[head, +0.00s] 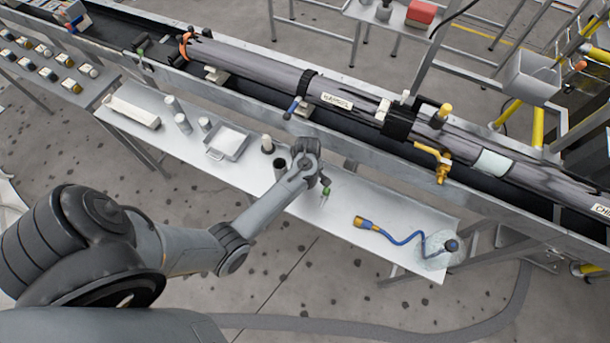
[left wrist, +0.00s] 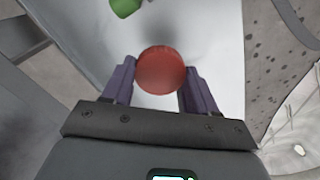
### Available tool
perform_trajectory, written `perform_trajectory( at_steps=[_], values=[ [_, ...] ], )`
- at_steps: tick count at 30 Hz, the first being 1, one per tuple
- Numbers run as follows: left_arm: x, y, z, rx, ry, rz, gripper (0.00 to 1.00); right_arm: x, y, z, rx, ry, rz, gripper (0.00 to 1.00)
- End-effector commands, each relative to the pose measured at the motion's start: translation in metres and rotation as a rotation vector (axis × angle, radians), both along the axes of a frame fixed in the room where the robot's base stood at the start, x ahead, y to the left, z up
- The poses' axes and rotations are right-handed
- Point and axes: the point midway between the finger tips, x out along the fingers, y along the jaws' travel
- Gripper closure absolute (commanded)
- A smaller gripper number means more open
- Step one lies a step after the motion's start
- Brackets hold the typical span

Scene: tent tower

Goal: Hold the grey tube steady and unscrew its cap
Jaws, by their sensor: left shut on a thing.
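My left gripper (head: 323,180) is over the front part of the white table in the head view. In the left wrist view, its two fingers (left wrist: 160,88) are shut on a round red-topped piece (left wrist: 161,70), seen end-on. Whatever lies below that red top is hidden, so I cannot make out a grey tube body there. A small green piece (head: 326,191) shows just below the gripper in the head view, and a green piece (left wrist: 125,6) is at the top edge of the left wrist view. My right gripper is in neither view.
The white table (head: 385,207) holds a tray (head: 228,142), several pale cylinders such as one (head: 183,123), a dark cup (head: 280,165) and a blue hose (head: 405,239). A long trough with a large grey core (head: 260,70) runs behind it.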

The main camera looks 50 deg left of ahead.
Motion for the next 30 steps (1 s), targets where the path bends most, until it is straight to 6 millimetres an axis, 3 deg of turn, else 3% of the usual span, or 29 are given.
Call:
perform_trajectory(
  at_steps=[8,17,30],
  values=[
    [0.0,0.009,-0.01,0.0,-0.001,-0.001,0.79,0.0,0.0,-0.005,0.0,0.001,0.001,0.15],
    [0.0,0.009,-0.044,-0.001,-0.001,0.0,0.79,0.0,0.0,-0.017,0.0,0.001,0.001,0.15],
    [0.0,0.009,-0.049,-0.001,-0.001,-0.001,0.79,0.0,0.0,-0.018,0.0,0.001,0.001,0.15]
  ],
)
